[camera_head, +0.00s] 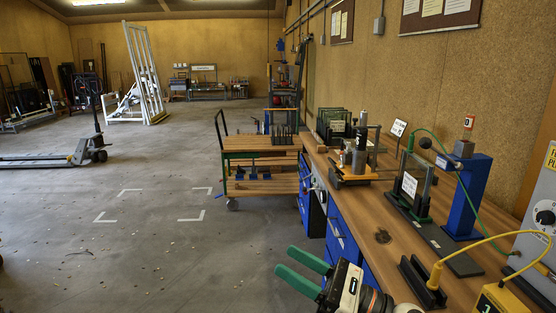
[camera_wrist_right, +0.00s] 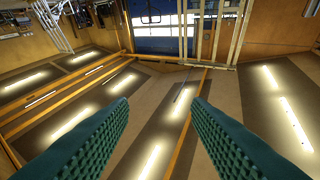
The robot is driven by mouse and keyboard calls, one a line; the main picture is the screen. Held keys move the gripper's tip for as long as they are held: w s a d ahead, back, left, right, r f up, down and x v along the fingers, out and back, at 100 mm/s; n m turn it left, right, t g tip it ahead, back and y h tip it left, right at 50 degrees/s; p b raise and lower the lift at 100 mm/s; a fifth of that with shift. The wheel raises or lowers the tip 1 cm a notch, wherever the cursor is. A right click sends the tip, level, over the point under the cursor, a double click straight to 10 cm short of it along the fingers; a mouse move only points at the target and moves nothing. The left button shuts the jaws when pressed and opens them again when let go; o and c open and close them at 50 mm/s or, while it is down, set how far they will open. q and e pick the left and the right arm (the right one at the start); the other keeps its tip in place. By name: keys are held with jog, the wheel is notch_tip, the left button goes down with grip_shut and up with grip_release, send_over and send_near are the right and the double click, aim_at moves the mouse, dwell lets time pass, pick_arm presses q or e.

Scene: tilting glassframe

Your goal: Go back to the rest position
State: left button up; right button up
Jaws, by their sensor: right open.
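My right gripper (camera_head: 297,270), with green fingers, is at the bottom centre of the head view, left of the workbench's front edge. Its two fingers are apart with nothing between them. In the right wrist view the textured green fingers (camera_wrist_right: 160,115) are spread wide, with the ceiling and its lights behind them, so the wrist camera faces upward. My left gripper shows in neither view.
A wooden workbench (camera_head: 395,232) with blue drawers runs along the right. It bears a blue post device (camera_head: 468,197), a black stand with a white label (camera_head: 410,185) and a yellow box (camera_head: 500,302). A wheeled cart (camera_head: 262,143) stands beyond.

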jog(key=s+d+f+n+t+h, duration=0.15)
jog(key=d+f+n+h, duration=0.45)
jog(key=n, duration=0.6)
jog(key=d+f+n+t+h, duration=0.3)
jog(key=d+f+n+h, duration=0.25)
jog(key=n+h, duration=0.4)
jog(key=s+d+f+n+t+h, duration=0.15)
jog(key=d+f+n+h, duration=0.45)
jog(key=n, duration=0.8)
jog(key=s+f+m+g+y, duration=0.1)
jog(key=s+f+m+g, duration=0.5)
jog(key=s, duration=0.5)
jog(key=s+f+m+g, duration=0.4)
jog(key=s+f+g, duration=0.1)
jog(key=s+f, duration=0.45)
notch_tip(320, 180, down, 24)
jog(key=g, duration=0.1)
jog(key=s+d+f+g, duration=0.1)
jog(key=s+d+f, duration=0.1)
jog(key=s+f, duration=1.5)
jog(key=shift+s+d+f+g, duration=0.2)
jog(key=shift+d+g, duration=0.1)
jog(key=shift+d, duration=0.1)
